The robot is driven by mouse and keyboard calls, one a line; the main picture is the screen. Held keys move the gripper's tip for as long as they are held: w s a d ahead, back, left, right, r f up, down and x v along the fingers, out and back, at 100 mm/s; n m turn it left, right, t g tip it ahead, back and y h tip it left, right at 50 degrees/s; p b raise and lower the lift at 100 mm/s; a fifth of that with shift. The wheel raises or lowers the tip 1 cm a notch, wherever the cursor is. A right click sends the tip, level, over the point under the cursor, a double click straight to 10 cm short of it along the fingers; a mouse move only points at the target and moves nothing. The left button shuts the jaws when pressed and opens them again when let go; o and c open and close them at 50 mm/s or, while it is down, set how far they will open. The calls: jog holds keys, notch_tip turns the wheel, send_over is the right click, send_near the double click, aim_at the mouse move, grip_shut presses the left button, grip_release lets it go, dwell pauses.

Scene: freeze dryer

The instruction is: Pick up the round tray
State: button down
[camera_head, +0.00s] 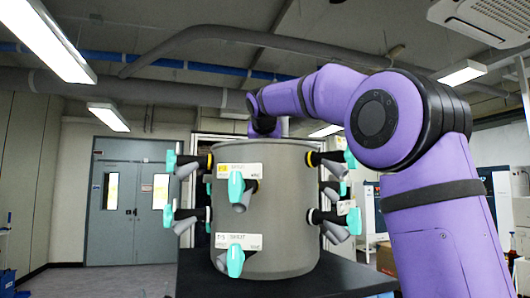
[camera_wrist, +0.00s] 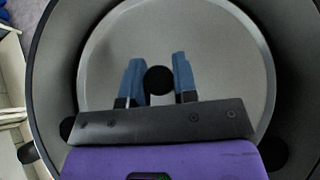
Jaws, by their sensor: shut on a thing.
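The round tray (camera_wrist: 215,60) is a pale grey disc with a thin rim and a dark round knob (camera_wrist: 159,80) at its middle, seen in the wrist view. It lies inside the drum of the grey freeze dryer (camera_head: 285,185). My gripper (camera_wrist: 159,79) reaches down into the drum, its two blue fingers on either side of the knob and shut on it. In the head view the drum wall hides the tray and my gripper; my purple arm bends over the drum's top.
The dryer stands on a black table (camera_head: 330,279). Several valves with teal handles (camera_head: 236,187) stick out around its side. In the wrist view the dark drum wall (camera_wrist: 62,75) closely surrounds the tray. Grey double doors (camera_head: 130,205) stand far behind at left.

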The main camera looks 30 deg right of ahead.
jog(key=shift+r, duration=1.35)
jog(key=shift+r, duration=0.3)
jog(key=shift+r, duration=2.4)
jog(key=shift+r, duration=0.1)
jog(key=shift+r, duration=0.25)
jog(key=shift+s+r, duration=0.1)
